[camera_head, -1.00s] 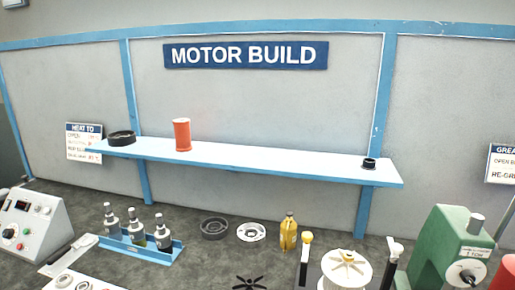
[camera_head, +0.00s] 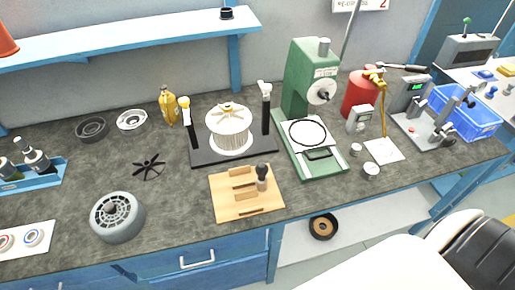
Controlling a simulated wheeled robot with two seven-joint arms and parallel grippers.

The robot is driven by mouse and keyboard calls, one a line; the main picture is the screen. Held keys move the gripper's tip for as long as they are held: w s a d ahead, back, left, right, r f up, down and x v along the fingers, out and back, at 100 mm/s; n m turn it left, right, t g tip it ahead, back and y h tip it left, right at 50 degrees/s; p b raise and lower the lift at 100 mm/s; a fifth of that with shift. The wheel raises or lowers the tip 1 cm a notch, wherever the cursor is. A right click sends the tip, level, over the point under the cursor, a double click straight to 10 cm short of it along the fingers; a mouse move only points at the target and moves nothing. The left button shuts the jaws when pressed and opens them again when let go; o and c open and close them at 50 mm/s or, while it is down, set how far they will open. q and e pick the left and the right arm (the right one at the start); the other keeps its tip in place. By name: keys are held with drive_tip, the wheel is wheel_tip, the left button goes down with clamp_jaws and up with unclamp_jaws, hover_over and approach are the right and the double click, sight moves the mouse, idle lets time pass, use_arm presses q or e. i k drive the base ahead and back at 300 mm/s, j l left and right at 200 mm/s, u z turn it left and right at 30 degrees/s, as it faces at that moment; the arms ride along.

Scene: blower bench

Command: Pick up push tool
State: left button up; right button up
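A wooden board (camera_head: 225,203) lies near the front edge of the bench, with slots or pieces on it. A dark-handled tool (camera_head: 262,177) stands upright at its right side; it may be the push tool, but I cannot tell for sure. Neither of my grippers can be made out in the head view.
Behind the board is a black stand with a white spool (camera_head: 228,128). A green press (camera_head: 310,85) stands to its right. A grey motor housing (camera_head: 117,215) and black fan (camera_head: 149,167) lie left. A red can (camera_head: 361,97) and blue crate (camera_head: 480,122) are farther right.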

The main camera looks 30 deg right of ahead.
sight(262, 169)
drive_tip(key=z, duration=0.85)
